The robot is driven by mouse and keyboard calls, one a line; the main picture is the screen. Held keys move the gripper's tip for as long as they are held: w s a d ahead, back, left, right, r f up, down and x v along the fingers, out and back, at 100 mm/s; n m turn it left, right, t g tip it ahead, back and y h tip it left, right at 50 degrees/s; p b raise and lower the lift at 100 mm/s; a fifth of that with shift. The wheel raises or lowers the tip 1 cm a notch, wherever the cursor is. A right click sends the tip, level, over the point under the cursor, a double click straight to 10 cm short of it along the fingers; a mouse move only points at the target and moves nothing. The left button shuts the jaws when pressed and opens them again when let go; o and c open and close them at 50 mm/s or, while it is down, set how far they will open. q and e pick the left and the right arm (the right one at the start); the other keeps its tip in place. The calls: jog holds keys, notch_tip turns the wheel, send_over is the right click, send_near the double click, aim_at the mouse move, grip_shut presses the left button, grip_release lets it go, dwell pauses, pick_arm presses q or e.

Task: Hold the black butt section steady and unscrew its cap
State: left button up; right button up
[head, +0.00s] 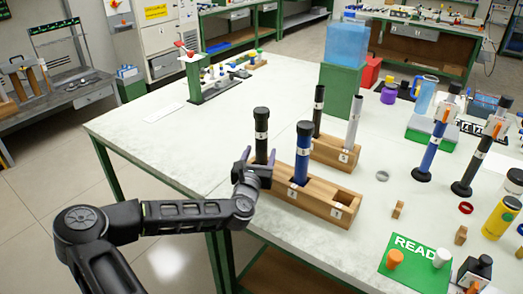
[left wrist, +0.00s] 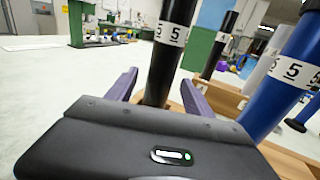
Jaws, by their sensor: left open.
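The black butt section (head: 261,145) stands upright in the left end of the front wooden block (head: 318,203). Its dark cap (head: 261,114) sits on top, above a white label band. My left gripper (head: 257,165) is open low on the section, near the block's top. In the left wrist view, its two purple fingers (left wrist: 160,88) stand on either side of the black section (left wrist: 164,70), which shows a white band marked 5; the cap is out of that view. My right gripper is not in view.
A blue rod with a dark cap (head: 304,150) stands in the same block, beside an empty socket (head: 345,197). A second block (head: 335,152) behind holds a black and a grey rod. A green READ mat (head: 415,262) lies front right. The table's left part is clear.

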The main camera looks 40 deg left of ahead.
aim_at(263, 145)
pick_arm(q)
jog(key=p+x, duration=0.1)
jog(key=x, duration=0.3)
jog(key=shift+w+r, duration=0.1)
jog(key=shift+r, duration=0.1)
jog(key=shift+w+a+f, duration=0.1)
jog(key=shift+w+a, duration=0.15)
jog(key=shift+w, duration=0.2)
jog(key=shift+c, duration=0.2)
grip_shut()
dwell(0.5)
